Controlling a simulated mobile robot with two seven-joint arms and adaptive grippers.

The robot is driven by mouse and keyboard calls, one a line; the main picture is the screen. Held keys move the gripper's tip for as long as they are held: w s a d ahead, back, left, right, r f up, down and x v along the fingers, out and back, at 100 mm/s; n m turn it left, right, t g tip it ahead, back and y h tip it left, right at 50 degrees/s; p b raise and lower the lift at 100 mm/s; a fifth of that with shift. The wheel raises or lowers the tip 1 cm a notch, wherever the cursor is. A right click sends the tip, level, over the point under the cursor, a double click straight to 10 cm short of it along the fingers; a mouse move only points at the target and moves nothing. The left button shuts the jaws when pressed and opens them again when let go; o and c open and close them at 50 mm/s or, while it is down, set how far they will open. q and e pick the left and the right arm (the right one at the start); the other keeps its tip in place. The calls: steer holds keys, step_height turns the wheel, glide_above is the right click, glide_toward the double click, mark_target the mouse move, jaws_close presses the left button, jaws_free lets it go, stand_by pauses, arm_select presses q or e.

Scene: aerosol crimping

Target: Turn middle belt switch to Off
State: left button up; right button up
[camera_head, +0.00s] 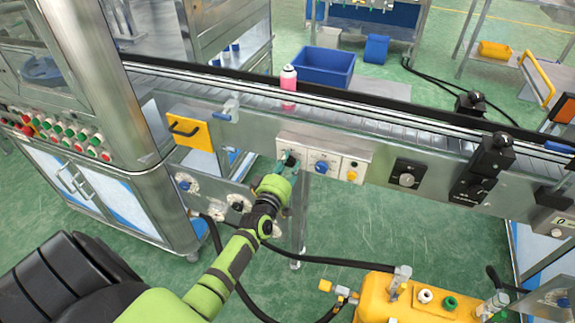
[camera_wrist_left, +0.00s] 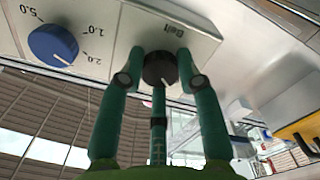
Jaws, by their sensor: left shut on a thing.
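The belt switch is a black round knob (camera_wrist_left: 160,69) on a white panel (camera_head: 296,145) marked "Belt", on the side of the conveyor. My left gripper (camera_head: 287,162) reaches the left part of this panel in the head view. In the left wrist view my left gripper (camera_wrist_left: 158,72) has its green fingers on both sides of the black knob, shut on it. The knob is mostly hidden by the fingers in the head view, and I cannot read its setting. My right gripper is not in view.
A blue dial (camera_head: 321,167) and a yellow button (camera_head: 352,175) sit to the right of the switch. A pink can (camera_head: 288,88) stands on the conveyor (camera_head: 380,128) above. A yellow machine (camera_head: 425,305) stands at the lower right.

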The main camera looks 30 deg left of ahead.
arm_select(q)
steer(key=shift+f, duration=0.2)
stand_by(0.3)
steer(key=o, duration=1.1)
steer(key=shift+r, duration=0.1)
steer(key=shift+o, duration=0.2)
steer(key=shift+s, duration=0.1)
steer(key=v, duration=1.2)
